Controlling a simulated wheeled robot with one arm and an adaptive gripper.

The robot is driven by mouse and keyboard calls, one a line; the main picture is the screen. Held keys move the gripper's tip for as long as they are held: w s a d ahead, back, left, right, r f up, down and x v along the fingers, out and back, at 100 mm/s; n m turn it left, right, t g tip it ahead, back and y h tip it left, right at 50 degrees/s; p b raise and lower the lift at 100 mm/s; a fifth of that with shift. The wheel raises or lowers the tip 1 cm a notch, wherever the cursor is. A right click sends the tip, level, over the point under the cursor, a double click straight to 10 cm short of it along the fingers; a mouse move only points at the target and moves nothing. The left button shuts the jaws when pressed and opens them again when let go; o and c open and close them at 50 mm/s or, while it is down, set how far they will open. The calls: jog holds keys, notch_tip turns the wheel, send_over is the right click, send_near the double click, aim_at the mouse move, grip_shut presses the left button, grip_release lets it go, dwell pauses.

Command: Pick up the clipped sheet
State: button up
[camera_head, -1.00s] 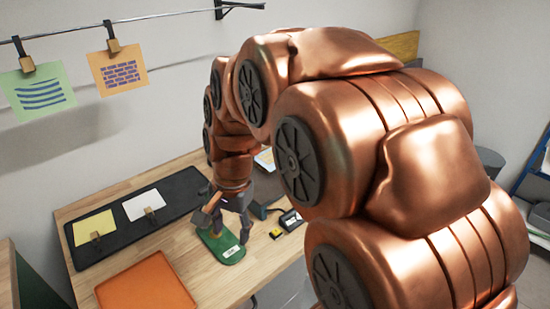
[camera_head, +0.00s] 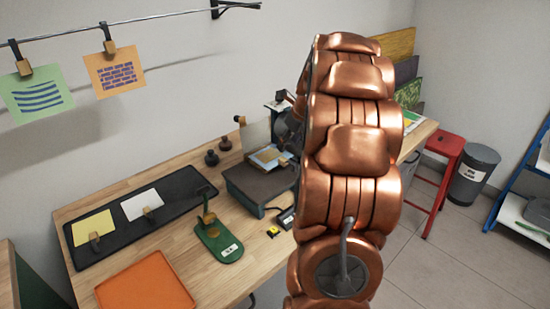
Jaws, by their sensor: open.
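Several clipped sheets show. A green sheet (camera_head: 37,96) and an orange printed sheet (camera_head: 115,70) hang from clips on a wall line. A blue-bordered sheet (camera_head: 268,157) with a tan piece on it lies on a dark block beside my arm. My gripper (camera_head: 288,126) is mostly hidden at the left edge of my copper arm, near that block. It is open; its fingertips are not clear.
A green-based hand tool (camera_head: 217,241), a small yellow item (camera_head: 273,231) and an orange tray (camera_head: 146,287) stand on the wooden table. The dark block (camera_head: 258,188) is at mid-table. A red stool (camera_head: 444,165) and grey bin (camera_head: 474,174) stand right.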

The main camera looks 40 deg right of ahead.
aim_at(284, 159)
jog(key=shift+x, duration=0.8)
jog(key=shift+s+a+f+p+x, duration=0.15)
jog(key=shift+p+x, duration=0.3)
jog(key=shift+x, duration=0.45)
jog(key=shift+s+p+x, duration=0.2)
jog(key=shift+p+x, duration=0.25)
jog(key=shift+x, duration=0.45)
jog(key=shift+s+a+f+p+x, duration=0.15)
jog(key=shift+p+x, duration=0.3)
jog(key=shift+x, duration=0.45)
jog(key=shift+d, duration=0.15)
jog(key=shift+c, duration=0.3)
jog(key=c, duration=0.9)
jog(key=shift+o, duration=0.2)
jog(key=shift+r, duration=0.1)
